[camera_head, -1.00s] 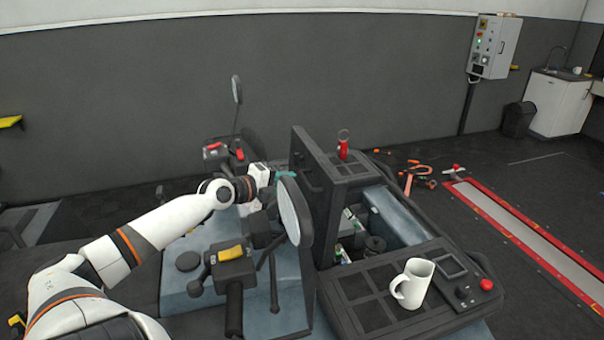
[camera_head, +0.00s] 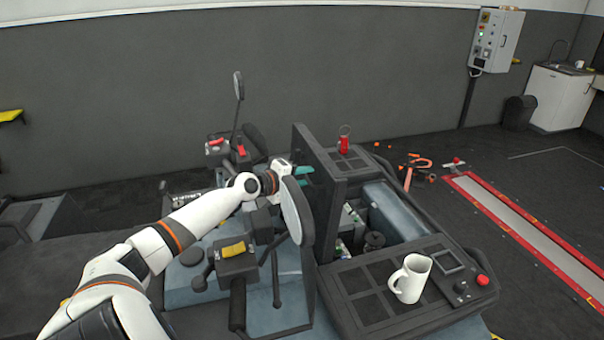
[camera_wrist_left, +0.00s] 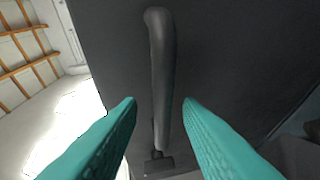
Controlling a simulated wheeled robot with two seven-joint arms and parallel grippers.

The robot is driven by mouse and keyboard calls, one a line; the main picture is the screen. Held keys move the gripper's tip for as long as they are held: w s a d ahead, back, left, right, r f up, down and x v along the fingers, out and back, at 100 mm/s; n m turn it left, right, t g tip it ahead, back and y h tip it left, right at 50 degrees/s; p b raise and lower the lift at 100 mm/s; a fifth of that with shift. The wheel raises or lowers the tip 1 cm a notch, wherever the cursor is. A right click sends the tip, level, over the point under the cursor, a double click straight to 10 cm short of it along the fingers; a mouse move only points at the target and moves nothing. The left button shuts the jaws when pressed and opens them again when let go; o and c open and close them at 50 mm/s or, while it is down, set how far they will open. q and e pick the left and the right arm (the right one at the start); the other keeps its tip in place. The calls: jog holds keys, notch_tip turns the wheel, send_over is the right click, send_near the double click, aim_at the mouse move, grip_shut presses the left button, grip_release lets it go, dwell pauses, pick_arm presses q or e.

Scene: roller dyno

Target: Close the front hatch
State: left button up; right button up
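The front hatch (camera_head: 326,172) is a dark panel standing upright, open beside an uncovered compartment (camera_head: 374,240) in the dark console. In the left wrist view, the hatch face (camera_wrist_left: 235,60) fills much of the picture, and a long dark handle (camera_wrist_left: 163,75) runs along it. My left gripper (camera_head: 303,170) is at the left side of the hatch. Its teal fingers (camera_wrist_left: 160,104) are apart, with the handle showing in the gap between them; I cannot tell whether they touch it. A round mirror partly hides the gripper's surroundings. My right gripper is not in view.
A white mug (camera_head: 411,278) stands on the console's near part, and a red object (camera_head: 344,140) stands on its far part. The round mirror (camera_head: 296,210) is close beside my left wrist. A yellow-topped switch box (camera_head: 236,258) is below my arm.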

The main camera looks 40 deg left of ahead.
pick_arm(q)
grip_shut()
jog(key=shift+w, duration=0.1)
